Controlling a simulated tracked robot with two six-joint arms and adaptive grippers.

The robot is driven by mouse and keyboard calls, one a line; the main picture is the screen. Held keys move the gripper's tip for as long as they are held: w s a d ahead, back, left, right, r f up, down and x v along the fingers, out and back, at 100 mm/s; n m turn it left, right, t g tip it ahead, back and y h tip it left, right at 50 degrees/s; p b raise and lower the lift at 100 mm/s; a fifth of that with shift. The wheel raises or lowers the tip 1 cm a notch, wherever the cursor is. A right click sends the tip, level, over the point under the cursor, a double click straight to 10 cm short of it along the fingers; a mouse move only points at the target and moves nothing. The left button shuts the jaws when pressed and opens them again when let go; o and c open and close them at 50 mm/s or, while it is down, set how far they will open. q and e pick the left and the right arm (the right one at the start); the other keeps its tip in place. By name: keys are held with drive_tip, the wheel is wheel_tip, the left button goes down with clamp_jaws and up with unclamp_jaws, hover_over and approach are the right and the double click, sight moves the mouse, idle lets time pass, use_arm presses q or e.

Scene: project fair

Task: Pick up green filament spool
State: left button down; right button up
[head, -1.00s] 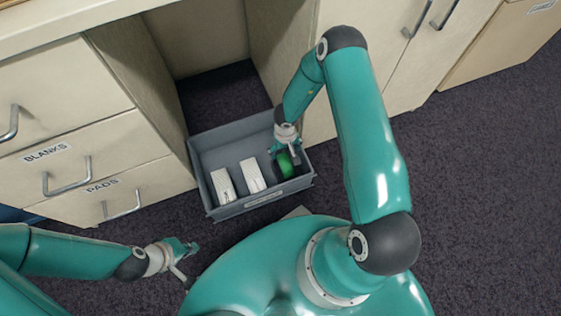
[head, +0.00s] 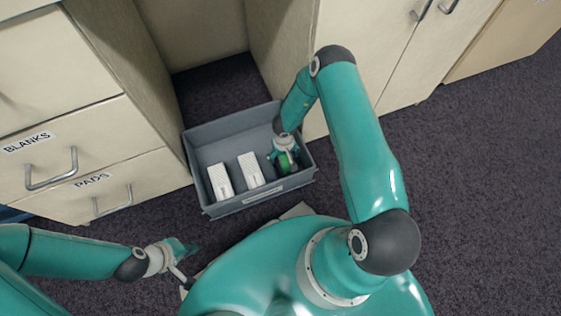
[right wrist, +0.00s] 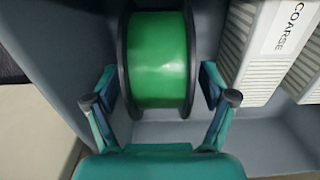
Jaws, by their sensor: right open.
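The green filament spool (right wrist: 159,60) has black flanges and stands on its rims in a grey bin (head: 198,148), near the bin's right end. It also shows in the head view (head: 283,161), partly hidden by my gripper. My right gripper (right wrist: 160,98) is open, with one finger on each side of the spool's near part. I cannot tell whether the fingers touch the flanges. In the head view my right gripper (head: 284,155) is down inside the bin. My left gripper (head: 185,262) is outside the bin at the lower left, and its jaw opening is unclear.
Two white boxes (head: 220,182) (head: 251,169) stand in the bin left of the spool. One box labelled COARSE (right wrist: 285,40) is close to the spool in the wrist view. Drawers labelled BLANKS and PADS (head: 95,190) are at the left. Open carpet lies right.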

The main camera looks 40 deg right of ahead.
drive_tip(key=c, duration=1.5)
drive_tip(key=shift+r, duration=0.1)
drive_tip(key=shift+c, duration=0.3)
drive_tip(key=shift+r, duration=0.1)
